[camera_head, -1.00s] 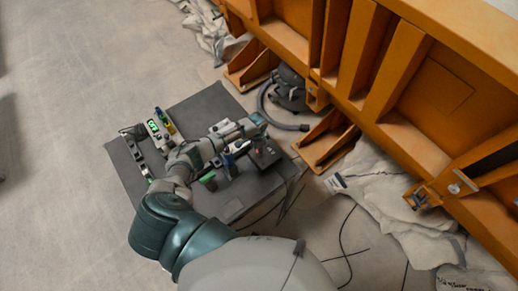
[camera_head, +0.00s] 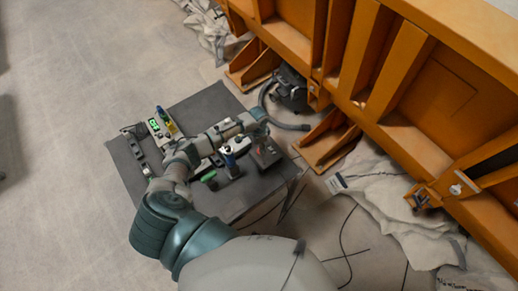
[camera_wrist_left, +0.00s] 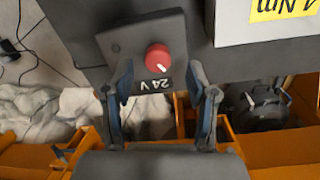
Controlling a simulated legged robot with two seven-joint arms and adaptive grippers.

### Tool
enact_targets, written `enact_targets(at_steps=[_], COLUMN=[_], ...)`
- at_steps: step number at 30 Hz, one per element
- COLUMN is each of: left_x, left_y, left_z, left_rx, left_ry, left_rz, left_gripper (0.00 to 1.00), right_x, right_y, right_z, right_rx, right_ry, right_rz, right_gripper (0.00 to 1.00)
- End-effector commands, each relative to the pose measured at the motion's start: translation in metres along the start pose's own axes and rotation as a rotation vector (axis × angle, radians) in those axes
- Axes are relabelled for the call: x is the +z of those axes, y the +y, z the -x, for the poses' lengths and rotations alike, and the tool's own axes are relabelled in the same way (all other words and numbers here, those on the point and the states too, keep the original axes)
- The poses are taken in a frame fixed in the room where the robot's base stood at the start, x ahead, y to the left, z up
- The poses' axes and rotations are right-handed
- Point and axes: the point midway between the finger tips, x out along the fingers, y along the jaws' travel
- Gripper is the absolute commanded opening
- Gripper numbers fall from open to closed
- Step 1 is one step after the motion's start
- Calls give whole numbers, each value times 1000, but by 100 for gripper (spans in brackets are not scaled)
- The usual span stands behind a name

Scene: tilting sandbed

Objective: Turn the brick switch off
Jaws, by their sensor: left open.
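The brick switch is a dark grey box (camera_head: 266,153) at the right edge of the dark table in the head view. In the left wrist view it has a round red knob (camera_wrist_left: 158,57) with a white mark and a "24 V" label (camera_wrist_left: 151,86), which appears upside down. My left gripper (camera_head: 258,119) is above the table's far right side in the head view. In the left wrist view my left gripper (camera_wrist_left: 162,76) is open and empty, its fingers pointing toward the box with the knob between their tips. Contact with the knob cannot be told. My right gripper is not in view.

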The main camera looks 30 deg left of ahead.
Motion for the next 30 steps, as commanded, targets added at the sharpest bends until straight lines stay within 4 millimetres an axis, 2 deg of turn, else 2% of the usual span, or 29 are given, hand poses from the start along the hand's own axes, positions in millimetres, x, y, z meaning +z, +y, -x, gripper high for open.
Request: enact_targets(at_steps=[1,6,12,17,30], left_x=[-1,1,1,2,2], left_y=[-1,-2,-2,-2,-2], left_z=[12,50,79,86,86], left_rx=[-2,-1,1,2,2], left_ry=[3,2,0,-2,-1], left_rz=[-1,0,0,1,1], left_gripper=[58,58,58,58,58], right_x=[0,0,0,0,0], right_y=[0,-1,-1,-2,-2], right_z=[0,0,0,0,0], right_rx=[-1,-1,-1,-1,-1], right_ry=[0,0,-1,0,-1], right_rz=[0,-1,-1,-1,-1], right_gripper=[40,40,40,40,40])
